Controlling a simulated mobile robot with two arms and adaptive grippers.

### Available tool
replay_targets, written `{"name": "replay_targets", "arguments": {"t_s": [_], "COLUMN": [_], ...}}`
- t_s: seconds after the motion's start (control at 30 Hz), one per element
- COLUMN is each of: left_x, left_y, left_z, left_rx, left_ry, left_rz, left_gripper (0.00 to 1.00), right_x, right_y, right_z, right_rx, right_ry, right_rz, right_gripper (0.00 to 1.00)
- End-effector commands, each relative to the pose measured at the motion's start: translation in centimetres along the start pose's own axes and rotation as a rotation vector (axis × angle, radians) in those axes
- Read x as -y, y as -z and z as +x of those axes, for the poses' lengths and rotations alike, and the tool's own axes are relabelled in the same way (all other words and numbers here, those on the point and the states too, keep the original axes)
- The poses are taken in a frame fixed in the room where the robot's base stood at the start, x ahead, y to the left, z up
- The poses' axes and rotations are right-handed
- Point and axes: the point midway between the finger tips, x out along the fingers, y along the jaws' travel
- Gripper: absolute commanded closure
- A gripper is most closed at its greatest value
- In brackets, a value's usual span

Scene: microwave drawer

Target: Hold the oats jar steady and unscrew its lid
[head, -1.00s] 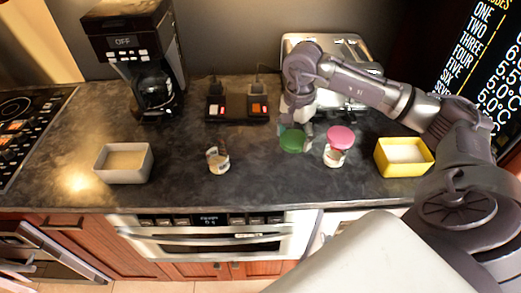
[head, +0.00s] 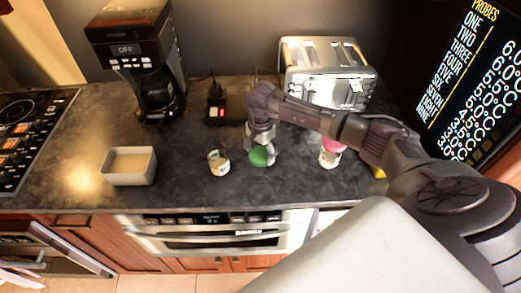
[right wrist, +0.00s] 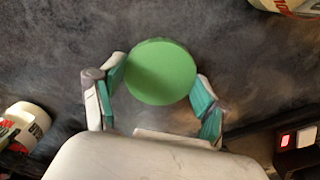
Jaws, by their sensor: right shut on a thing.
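My right gripper (head: 262,146) is shut on a round green lid (head: 262,157), held over the counter between two jars. In the right wrist view the green lid (right wrist: 160,72) sits between my two fingers (right wrist: 158,98). No jar body shows under it. A small jar (head: 219,164) with no lid on top stands upright just left of my gripper. A second jar (head: 329,158) with a pink lid (head: 333,145) stands to the right, partly behind my arm. I cannot read which jar is the oats. My left gripper is not in view.
A grey bin (head: 129,168) stands at the left and a yellow container (head: 378,173) is mostly hidden behind my arm. A coffee maker (head: 140,60), a dark device (head: 217,105) and a toaster (head: 325,70) line the back. The counter's front left centre is clear.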

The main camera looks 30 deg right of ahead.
Motion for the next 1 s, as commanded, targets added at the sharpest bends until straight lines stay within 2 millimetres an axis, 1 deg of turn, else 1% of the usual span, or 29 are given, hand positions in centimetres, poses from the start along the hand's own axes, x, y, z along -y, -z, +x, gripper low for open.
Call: {"name": "replay_targets", "arguments": {"t_s": [0.23,0.27,0.3,0.4,0.7,0.8,0.87,0.97,1.0], "left_x": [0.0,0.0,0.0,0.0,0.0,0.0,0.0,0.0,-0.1], "left_y": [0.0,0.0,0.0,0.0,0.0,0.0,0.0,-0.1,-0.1], "left_z": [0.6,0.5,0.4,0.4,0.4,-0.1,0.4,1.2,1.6], "left_rx": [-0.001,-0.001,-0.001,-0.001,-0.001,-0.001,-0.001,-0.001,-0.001], "left_ry": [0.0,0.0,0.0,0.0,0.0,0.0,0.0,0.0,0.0], "left_rz": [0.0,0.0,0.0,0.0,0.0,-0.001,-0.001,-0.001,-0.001], "left_gripper": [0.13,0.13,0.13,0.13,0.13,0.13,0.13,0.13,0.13], "right_x": [0.0,0.0,0.0,0.0,0.0,0.0,0.1,0.1,0.1], "right_y": [0.0,0.0,0.0,0.0,0.0,0.0,0.1,0.1,0.1], "right_z": [0.5,0.3,0.3,0.3,0.2,-0.2,-0.5,-2.0,-2.8], "right_rx": [0.0,0.0,0.0,0.0,0.0,0.001,0.0,-0.002,-0.002], "right_ry": [0.0,0.0,0.0,0.0,-0.001,0.0,0.002,0.005,0.005], "right_rz": [0.001,0.001,0.001,0.001,0.001,0.001,0.001,0.0,-0.001], "right_gripper": [0.67,0.22,0.16,0.0,0.0,0.0,0.0,0.0,0.0]}}
